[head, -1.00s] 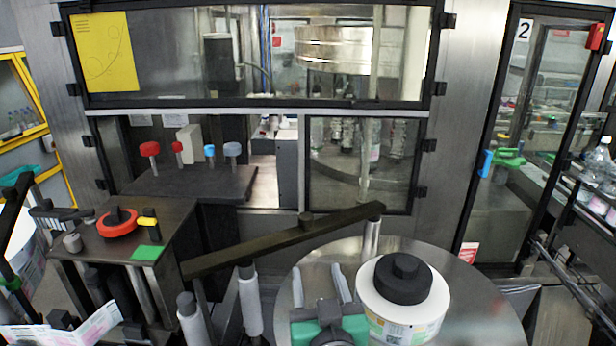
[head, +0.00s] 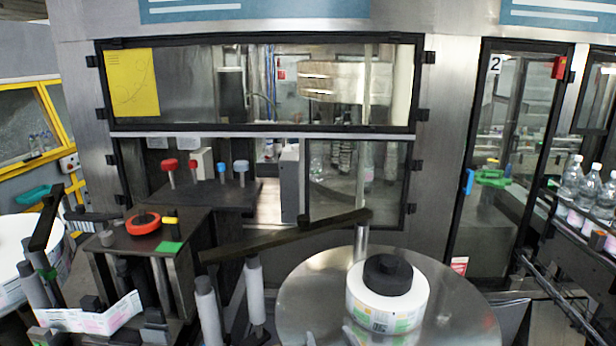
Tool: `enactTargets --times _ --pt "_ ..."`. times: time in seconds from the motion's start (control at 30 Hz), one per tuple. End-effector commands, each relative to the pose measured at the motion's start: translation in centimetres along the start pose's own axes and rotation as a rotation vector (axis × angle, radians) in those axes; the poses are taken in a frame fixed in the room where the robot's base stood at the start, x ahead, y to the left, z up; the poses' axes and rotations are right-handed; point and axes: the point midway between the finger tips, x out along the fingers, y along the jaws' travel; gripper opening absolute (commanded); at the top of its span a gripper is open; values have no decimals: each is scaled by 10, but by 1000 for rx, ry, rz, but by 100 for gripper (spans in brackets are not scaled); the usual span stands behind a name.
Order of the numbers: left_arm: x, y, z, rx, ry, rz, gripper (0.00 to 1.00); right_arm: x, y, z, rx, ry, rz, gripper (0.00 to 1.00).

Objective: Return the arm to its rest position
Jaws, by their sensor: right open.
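My right gripper (head: 331,338) shows only as two pale fingertips at the bottom edge of the head view. The fingers are apart with nothing seen between them. They are over the near part of the round steel turntable (head: 312,291), left of and nearer than the white label reel (head: 411,308). The reel lies flat on the turntable with a black hub cap (head: 388,275) on top. The rest of the right arm is below the frame. My left gripper is not in view.
A dark bar (head: 285,236) spans above the turntable's back edge. Upright rollers (head: 254,291) stand to its left. A small bench (head: 125,246) with a red ring (head: 143,223) is at left. The machine cabinet (head: 260,130) closes off the back. Bottles (head: 588,187) stand at far right.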

Motion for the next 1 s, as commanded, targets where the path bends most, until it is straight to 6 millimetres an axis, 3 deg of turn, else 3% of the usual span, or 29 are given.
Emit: enactTargets --times 0.17,0.33,0.43,0.5,0.6,0.63,0.67,1.0 --pt "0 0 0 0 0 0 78 0 24 60 9 -211 -11 53" --pt "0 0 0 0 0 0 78 -21 56 134 36 -486 3 53" --pt "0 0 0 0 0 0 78 -51 83 186 68 -701 37 53" --pt "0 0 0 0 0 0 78 -82 103 222 97 -866 75 53" --pt "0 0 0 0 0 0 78 -125 124 256 133 -1055 127 53" --pt "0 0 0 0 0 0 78 -135 129 263 141 -1097 140 53" --pt "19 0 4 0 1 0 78 -127 126 279 137 -1087 135 53" --pt "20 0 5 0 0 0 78 -125 125 279 134 -1078 130 53"
